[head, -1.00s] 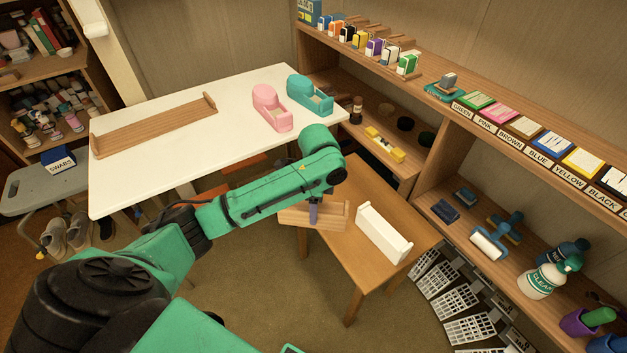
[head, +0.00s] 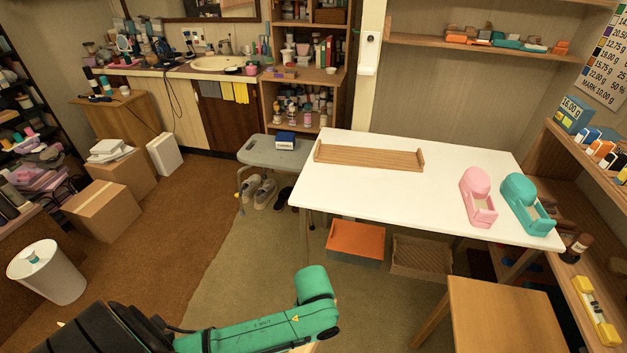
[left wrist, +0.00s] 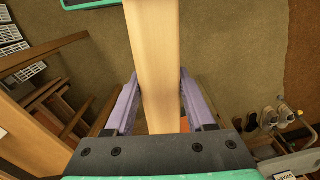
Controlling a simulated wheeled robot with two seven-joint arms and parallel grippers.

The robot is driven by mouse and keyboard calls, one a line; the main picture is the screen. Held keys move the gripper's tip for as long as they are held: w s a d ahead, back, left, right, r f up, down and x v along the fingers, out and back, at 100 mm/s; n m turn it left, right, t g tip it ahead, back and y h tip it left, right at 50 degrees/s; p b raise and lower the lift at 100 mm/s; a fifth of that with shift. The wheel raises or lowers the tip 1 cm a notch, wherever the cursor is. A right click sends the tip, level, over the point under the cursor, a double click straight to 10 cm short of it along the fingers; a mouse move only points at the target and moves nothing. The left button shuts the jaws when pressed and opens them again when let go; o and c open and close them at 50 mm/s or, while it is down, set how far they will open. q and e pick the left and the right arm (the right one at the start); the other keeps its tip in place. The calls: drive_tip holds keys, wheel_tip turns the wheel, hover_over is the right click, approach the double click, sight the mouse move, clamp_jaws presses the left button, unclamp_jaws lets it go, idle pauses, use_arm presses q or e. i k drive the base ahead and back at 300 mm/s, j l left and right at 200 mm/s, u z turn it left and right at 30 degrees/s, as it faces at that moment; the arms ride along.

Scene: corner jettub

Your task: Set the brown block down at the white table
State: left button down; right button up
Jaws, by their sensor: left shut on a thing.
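The brown block (left wrist: 153,60) is a long, light wooden piece between the purple fingers of my left gripper (left wrist: 158,104) in the left wrist view. The gripper is shut on it, and the block reaches up out of the top of that view. In the head view my left arm's green wrist hides the gripper and nearly all of the block. The white table (head: 390,190) stands beyond my left arm, which is low in front of it over the floor. My right gripper is not in view.
A long wooden tray (head: 368,157) lies at the table's back left. A pink dispenser (head: 478,197) and a teal dispenser (head: 527,206) stand at its right end. The table's middle and front left are bare. A grey stool (head: 272,155) stands left; a wooden table (head: 505,318) stands front right.

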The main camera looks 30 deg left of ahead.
sight(328, 185)
drive_tip(key=i+j+u, duration=0.2)
drive_tip(key=u, duration=0.2)
drive_tip(key=i+j+u, duration=0.2)
drive_tip(key=j+u, duration=0.2)
drive_tip(key=i+j+u, duration=0.1)
drive_tip(key=i+u, duration=0.15)
drive_tip(key=u, duration=0.2)
drive_tip(key=i+j+u, duration=0.1)
drive_tip(key=i+u, duration=0.15)
drive_tip(key=u, duration=0.15)
drive_tip(key=i+u, duration=0.25)
drive_tip(key=u, duration=0.15)
drive_tip(key=i+j+z, duration=0.1)
drive_tip(key=i+j, duration=0.3)
drive_tip(key=i, duration=0.15)
drive_tip(key=i+j, duration=0.4)
drive_tip(key=i, duration=0.15)
drive_tip(key=z, duration=0.05)
